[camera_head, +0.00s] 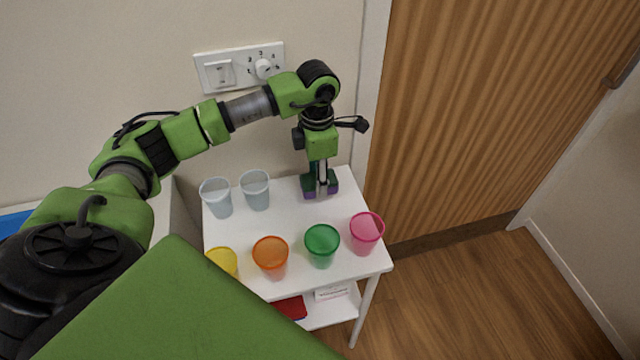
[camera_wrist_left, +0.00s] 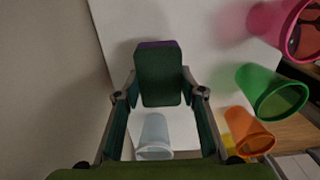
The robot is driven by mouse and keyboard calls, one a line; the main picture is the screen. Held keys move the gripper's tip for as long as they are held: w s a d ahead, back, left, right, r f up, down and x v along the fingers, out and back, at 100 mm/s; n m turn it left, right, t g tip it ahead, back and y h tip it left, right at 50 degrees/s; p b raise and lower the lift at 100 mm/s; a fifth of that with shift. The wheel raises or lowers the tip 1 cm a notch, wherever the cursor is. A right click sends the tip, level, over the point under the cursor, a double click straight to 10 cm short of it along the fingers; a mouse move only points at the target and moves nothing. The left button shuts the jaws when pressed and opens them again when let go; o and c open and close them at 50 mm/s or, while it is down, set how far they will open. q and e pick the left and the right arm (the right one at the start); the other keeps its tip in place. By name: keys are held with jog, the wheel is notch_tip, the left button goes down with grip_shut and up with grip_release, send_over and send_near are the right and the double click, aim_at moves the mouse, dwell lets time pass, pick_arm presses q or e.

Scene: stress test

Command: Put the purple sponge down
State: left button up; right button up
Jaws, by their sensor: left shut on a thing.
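My left gripper (camera_head: 320,182) points down over the back right part of the white table (camera_head: 280,205). It is shut on the purple sponge (camera_wrist_left: 158,76). In the left wrist view the sponge is between the two fingers, with its dark green face toward the camera and a purple strip at its far edge. In the head view only small purple and green parts of it show around the fingers. It is at or just above the tabletop; I cannot tell whether it touches. My right gripper is in neither view.
Two clear cups (camera_head: 217,197) (camera_head: 256,190) stand left of the gripper. Yellow (camera_head: 222,262), orange (camera_head: 271,257), green (camera_head: 322,245) and pink (camera_head: 367,232) cups line the front. A wall with a switch panel (camera_head: 240,68) is behind. The tabletop's middle is bare.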

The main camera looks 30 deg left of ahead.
pick_arm(q)
jog(key=shift+w+f, duration=0.2)
jog(key=shift+f, duration=0.05)
jog(key=f, duration=0.3)
jog(key=shift+w+f+p, duration=0.2)
jog(key=shift+w+p, duration=0.1)
jog(key=o, duration=1)
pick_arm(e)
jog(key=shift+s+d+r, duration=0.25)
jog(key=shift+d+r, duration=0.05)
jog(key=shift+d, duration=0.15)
pick_arm(q)
jog(key=shift+f, duration=0.15)
notch_tip(320, 180, up, 14)
jog(key=shift+s+a+f+b, duration=0.1)
jog(key=shift+s+a+b, duration=0.05)
jog(key=shift+b, duration=1.05)
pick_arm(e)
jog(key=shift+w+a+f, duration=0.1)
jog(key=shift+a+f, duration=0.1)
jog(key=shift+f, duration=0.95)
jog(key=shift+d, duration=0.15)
